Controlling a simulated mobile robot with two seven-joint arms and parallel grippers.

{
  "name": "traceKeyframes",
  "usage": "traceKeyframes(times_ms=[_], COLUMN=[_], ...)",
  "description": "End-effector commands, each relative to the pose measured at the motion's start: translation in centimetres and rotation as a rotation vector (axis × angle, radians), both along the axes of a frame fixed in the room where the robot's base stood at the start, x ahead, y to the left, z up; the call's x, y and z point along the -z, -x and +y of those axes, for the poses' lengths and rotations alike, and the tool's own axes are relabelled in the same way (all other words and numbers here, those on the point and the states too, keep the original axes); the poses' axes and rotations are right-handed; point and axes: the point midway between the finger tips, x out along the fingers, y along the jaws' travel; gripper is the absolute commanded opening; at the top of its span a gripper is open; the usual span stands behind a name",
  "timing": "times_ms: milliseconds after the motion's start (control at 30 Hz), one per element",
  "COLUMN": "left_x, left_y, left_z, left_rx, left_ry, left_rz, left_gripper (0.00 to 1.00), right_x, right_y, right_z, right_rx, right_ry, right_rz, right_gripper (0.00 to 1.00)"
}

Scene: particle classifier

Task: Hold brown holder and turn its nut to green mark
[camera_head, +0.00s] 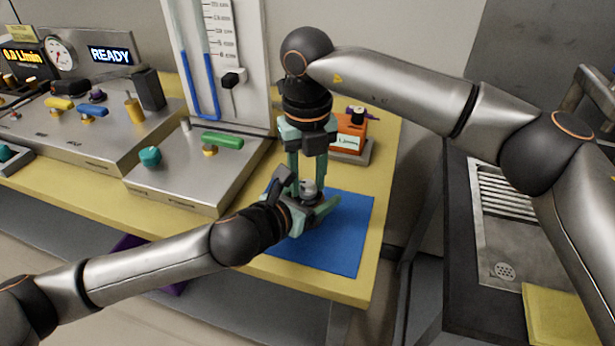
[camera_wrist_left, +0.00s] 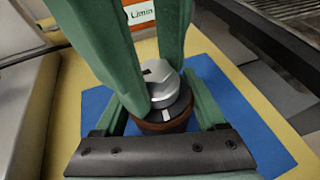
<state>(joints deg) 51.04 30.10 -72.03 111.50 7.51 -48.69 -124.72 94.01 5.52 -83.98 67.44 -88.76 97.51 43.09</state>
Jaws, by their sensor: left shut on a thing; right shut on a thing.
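The brown holder (camera_wrist_left: 178,126) stands upright between the fingers of my left gripper (camera_wrist_left: 160,118), low over the blue mat. The left gripper (camera_head: 312,198) reaches in from the left and is shut on the holder. A silver nut (camera_wrist_left: 162,92) with a dark slot sits on top of the holder; it also shows in the head view (camera_head: 308,187). My right gripper (camera_head: 307,181) points straight down from above, its green fingers on either side of the nut, shut on it. A pale mark (camera_wrist_left: 167,116) shows below the nut. I cannot make out a green mark.
The blue mat (camera_head: 347,236) lies on the yellow bench (camera_head: 285,276). An orange device (camera_head: 350,133) stands behind the grippers. A metal panel with a green-handled valve (camera_head: 222,140) is to the left. A sink drainer (camera_head: 505,205) is on the right.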

Motion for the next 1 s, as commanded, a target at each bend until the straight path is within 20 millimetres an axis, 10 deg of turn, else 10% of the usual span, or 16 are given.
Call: traceKeyframes(times_ms=[700,733,1000], left_x=[0.72,0.72,0.68], left_y=[0.13,0.13,0.15], left_z=[0.15,0.15,0.13], left_rx=[-0.004,-0.004,-0.003], left_ry=[-0.008,-0.008,-0.008], left_rz=[0.015,0.015,0.014], left_gripper=[0.0,0.0,0.0], right_x=[-0.5,-0.5,-0.22], right_y=[-0.06,-0.06,-0.02], right_z=[0.18,0.18,0.09], right_rx=[0.065,0.065,0.064], right_ry=[-0.009,-0.009,-0.004], right_rz=[-0.007,-0.007,-0.003], right_gripper=[0.0,0.43,0.72])
